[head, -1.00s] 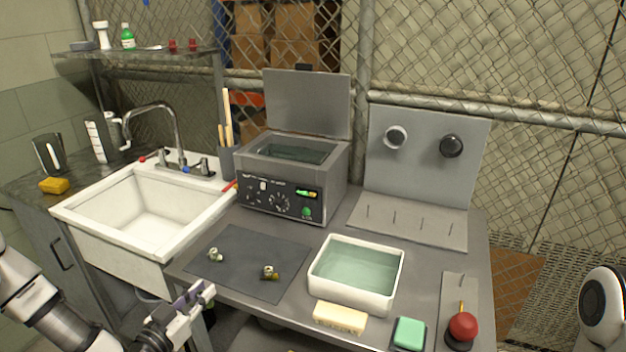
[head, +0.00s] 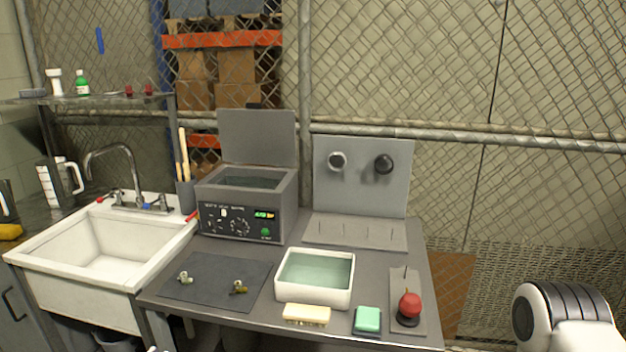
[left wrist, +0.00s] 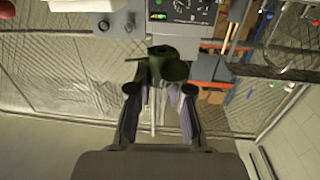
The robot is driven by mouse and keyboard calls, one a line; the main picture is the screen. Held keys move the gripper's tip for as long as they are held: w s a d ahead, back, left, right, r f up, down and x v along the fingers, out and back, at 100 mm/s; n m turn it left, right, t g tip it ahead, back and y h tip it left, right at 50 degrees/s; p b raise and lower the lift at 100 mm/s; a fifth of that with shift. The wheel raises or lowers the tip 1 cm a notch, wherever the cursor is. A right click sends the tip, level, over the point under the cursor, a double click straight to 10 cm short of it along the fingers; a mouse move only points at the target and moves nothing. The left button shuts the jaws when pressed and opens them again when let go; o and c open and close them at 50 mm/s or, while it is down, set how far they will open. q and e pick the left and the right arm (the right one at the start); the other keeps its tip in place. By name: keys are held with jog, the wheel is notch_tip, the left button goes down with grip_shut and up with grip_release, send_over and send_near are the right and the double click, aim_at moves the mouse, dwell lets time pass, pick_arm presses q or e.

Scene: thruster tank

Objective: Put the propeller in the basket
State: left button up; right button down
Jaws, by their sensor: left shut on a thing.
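My left gripper (left wrist: 160,88) shows in the left wrist view. It is shut on a dark green, rounded piece (left wrist: 168,65) at its fingertips; its exact shape is hard to make out, and it may be the propeller. In the head view a silvery small propeller-like part (head: 184,278) and a brass one (head: 238,288) lie apart on the dark mat (head: 205,297). A grey cleaner tank (head: 240,218) stands behind the mat with its lid (head: 257,135) raised and liquid inside. I cannot make out a basket. My right gripper is out of view.
A white tub of liquid (head: 313,295) stands right of the mat, with a cream sponge (head: 306,314) and green block (head: 367,319) in front. A red ball-topped tool (head: 409,304) stands at right. The white sink (head: 105,255) is at left. A pegged stand (head: 355,232) is behind.

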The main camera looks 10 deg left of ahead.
pick_arm(q)
jog(key=w+d+f+m+h, duration=0.1)
jog(key=w+d+f, duration=0.25)
jog(key=d, duration=0.65)
jog(key=w+d+f+h, duration=0.15)
jog(key=w+d, duration=0.35)
jog(key=d, duration=0.5)
jog(key=s+a+r+n+y, duration=0.2)
jog(key=a+r+n+y, duration=0.1)
jog(key=r+y, duration=0.2)
jog(key=shift+s, duration=0.2)
jog(key=shift+f+y, duration=0.1)
jog(key=shift+y, duration=0.15)
